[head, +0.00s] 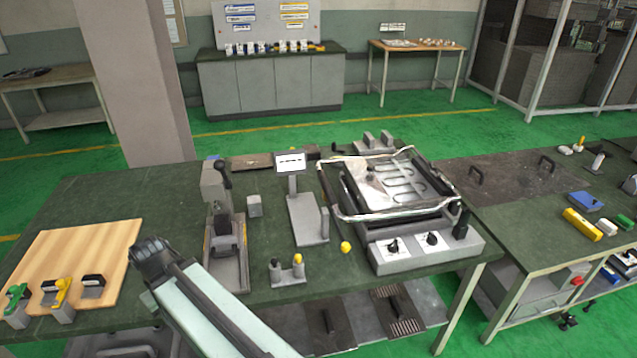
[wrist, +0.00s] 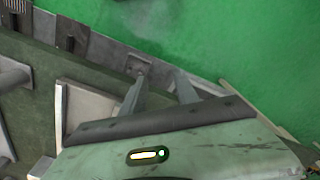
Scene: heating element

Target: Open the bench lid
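Green floor lies beyond the fingertips. In the head view my arm rises over the front left of the near bench, well away from the panel. The lid is not identifiable in the wrist view.
A metal device with a wire-framed top (head: 390,190) and knobs stands between my arm and the panel. A lever press (head: 225,230) and a small screen on a stand (head: 290,165) are nearer my arm.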

